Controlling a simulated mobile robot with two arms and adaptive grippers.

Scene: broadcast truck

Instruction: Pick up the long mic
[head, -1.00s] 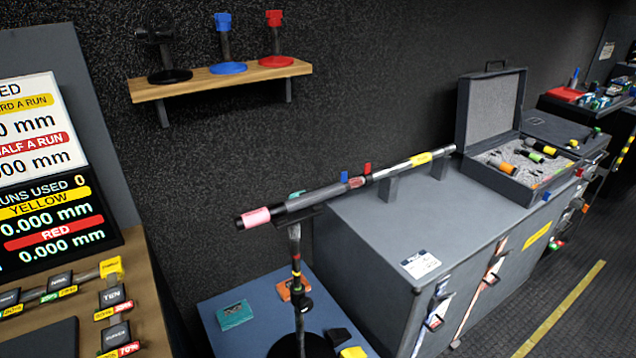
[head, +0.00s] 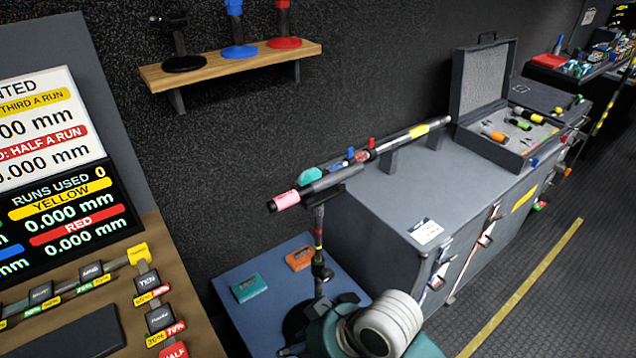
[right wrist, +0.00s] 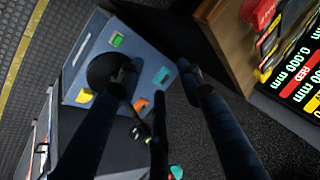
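The long mic (head: 400,137) is a long slim tube with a pink band at its near left end and a yellow band near its far end. It lies tilted, its near end on an upright stand (head: 319,235) and its far part on brackets on the grey cabinet. My right arm enters the head view at the bottom, below and right of the stand. In the right wrist view, my right gripper (right wrist: 158,68) has its two dark fingers wide apart, with the stand's round base beyond them. I cannot tell whether the dark bar between them is the mic. My left gripper is not in view.
The grey cabinet (head: 400,205) carries an open case (head: 490,148) with small coloured items. A blue low table (head: 240,310) holds the stand and small boxes. A wooden shelf (head: 225,68) is on the wall. Screens and a button desk (head: 190,310) stand left. Floor at right is clear.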

